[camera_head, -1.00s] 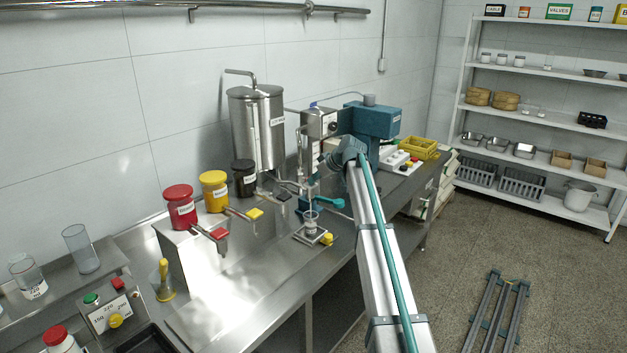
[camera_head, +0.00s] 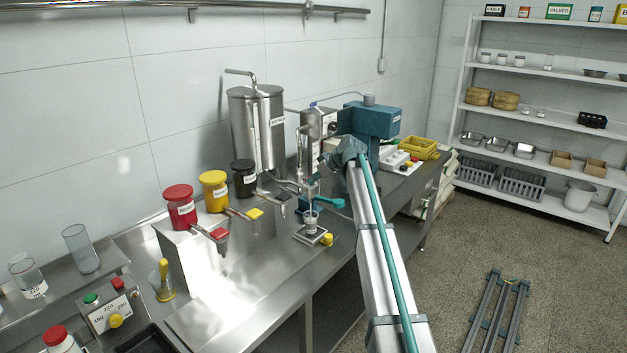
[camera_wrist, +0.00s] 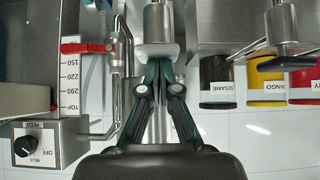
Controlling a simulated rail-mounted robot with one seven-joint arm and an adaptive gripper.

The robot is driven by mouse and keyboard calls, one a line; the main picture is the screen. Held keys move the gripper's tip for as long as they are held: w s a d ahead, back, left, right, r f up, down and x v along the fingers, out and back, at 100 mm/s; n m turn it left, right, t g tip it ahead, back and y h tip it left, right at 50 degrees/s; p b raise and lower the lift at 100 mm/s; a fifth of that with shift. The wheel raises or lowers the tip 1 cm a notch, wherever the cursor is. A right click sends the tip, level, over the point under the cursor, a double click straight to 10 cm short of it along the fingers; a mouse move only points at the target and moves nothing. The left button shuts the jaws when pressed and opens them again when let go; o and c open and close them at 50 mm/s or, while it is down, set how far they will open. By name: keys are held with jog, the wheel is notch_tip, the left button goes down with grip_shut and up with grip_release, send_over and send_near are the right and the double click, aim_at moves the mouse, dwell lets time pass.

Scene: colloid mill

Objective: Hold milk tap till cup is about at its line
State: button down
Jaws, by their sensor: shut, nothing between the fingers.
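The clear cup (camera_head: 311,224) stands upright on a small metal stand below the milk tap (camera_head: 301,186). It holds whitish contents in its lower part; its line is too small to make out. My gripper (camera_wrist: 158,66) is shut and empty. In the wrist view its fingertips are against or just short of the white paddle (camera_wrist: 157,51) of the metal tap; contact is unclear. In the head view my gripper's end (camera_head: 323,163) is beside the tap and partly hidden. The cup is not distinguishable in the wrist view.
A steel tank (camera_head: 257,130) and the blue mill (camera_head: 374,120) stand behind. Red (camera_head: 179,206), yellow (camera_head: 214,190) and black (camera_head: 244,178) jars with taps are left.

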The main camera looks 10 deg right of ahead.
aim_at(314, 185)
jog(key=shift+s+f, duration=0.1)
jog(key=shift+f, duration=0.1)
notch_tip(314, 185, up, 5)
jog(key=shift+f+p, duration=0.1)
jog(key=shift+p, duration=0.35)
jog(key=b+v, duration=0.3)
jog(key=v, duration=0.6)
jog(key=shift+s+d, duration=0.2)
